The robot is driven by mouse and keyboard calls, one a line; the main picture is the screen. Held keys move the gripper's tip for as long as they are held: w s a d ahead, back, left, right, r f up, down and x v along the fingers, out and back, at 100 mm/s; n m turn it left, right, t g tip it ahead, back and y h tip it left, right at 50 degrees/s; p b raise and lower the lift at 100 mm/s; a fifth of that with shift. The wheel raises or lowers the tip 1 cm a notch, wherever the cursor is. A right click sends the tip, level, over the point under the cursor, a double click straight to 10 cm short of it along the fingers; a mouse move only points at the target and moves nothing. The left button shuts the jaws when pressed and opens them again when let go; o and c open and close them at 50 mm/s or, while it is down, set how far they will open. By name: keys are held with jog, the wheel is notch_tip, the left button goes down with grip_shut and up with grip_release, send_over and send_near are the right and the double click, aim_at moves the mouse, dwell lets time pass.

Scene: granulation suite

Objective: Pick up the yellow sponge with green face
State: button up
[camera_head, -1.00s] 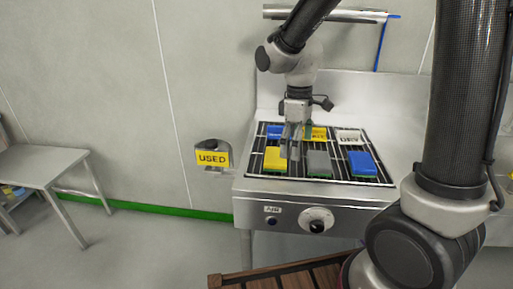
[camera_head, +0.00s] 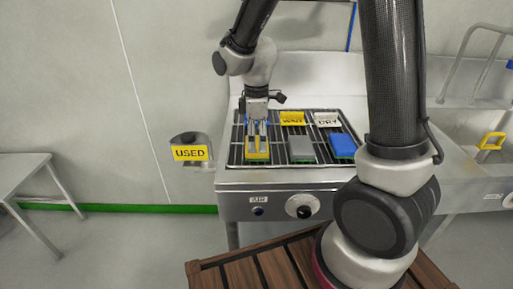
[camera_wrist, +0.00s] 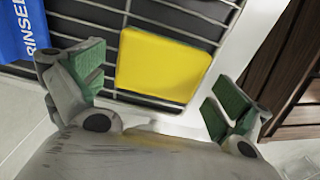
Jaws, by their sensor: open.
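The yellow sponge (camera_head: 257,151) lies on the wire rack at its front left. In the wrist view, my gripper's green-padded fingers (camera_wrist: 158,88) are spread wide and empty. The sponge lies in the gap between them, and I cannot tell the exact height of the fingertips above it.
A grey sponge (camera_head: 301,149) and a blue sponge (camera_head: 342,146) lie to the right on the rack (camera_head: 277,144). Signs marked wet (camera_head: 293,118) and dry (camera_head: 327,119) stand behind. A blue RINSED sign (camera_wrist: 27,31) is close by. A USED holder (camera_head: 189,153) hangs left of the bench.

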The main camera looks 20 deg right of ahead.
aim_at(257, 143)
notch_tip(257, 143, down, 2)
jog(key=shift+f, duration=0.1)
jog(key=shift+c, duration=0.2)
jog(key=c, duration=0.5)
jog(key=shift+c, duration=0.2)
notch_tip(257, 143, up, 10)
jog(key=shift+o, duration=1)
jog(key=c, duration=0.3)
jog(key=shift+a, duration=0.1)
